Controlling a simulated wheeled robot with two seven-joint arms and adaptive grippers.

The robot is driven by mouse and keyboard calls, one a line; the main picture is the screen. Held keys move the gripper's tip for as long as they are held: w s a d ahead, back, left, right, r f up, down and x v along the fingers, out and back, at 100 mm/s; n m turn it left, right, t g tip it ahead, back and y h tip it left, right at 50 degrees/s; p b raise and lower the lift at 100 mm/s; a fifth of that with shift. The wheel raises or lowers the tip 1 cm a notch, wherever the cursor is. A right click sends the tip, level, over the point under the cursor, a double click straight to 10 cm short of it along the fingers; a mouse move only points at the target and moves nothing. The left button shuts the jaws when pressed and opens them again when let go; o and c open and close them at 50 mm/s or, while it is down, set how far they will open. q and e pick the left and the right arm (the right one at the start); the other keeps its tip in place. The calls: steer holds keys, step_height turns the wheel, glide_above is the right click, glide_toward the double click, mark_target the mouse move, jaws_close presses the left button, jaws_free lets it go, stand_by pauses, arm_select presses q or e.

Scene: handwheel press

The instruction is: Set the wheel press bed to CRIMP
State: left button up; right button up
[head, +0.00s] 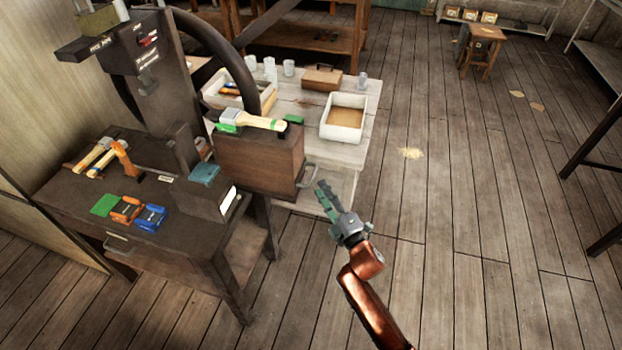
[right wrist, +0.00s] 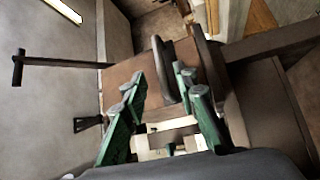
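The wheel press stands at the left in the head view, with a dark upright column (head: 150,55) and a large dark handwheel (head: 222,48) behind it. A dark block with a white plate (head: 228,200) is at the bench's right end. I cannot read any CRIMP mark, and I cannot tell where the bed is set. My right gripper (head: 324,192) has green fingers and is in the air just right of a brown box with a handle (head: 299,177). In the right wrist view its fingers (right wrist: 160,72) are apart, with nothing visibly clasped. My left gripper is not in view.
The dark bench (head: 170,245) holds orange and blue clamp-like tools (head: 138,214) and wooden-handled tools. A brush (head: 250,121) lies on the brown box. A pale table behind carries a white tray (head: 344,135), cups and a wooden case (head: 322,78).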

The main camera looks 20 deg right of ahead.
mark_target(313, 175)
steer(key=b+x, duration=0.1)
steer(key=x, duration=0.5)
steer(key=shift+w+f, duration=0.1)
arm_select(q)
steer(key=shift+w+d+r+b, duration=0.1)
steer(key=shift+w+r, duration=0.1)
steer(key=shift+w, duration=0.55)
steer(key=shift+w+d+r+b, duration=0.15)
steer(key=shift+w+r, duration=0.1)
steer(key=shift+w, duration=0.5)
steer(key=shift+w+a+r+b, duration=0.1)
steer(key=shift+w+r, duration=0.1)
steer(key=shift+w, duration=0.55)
arm_select(e)
steer(key=shift+w, duration=0.5)
jaws_close()
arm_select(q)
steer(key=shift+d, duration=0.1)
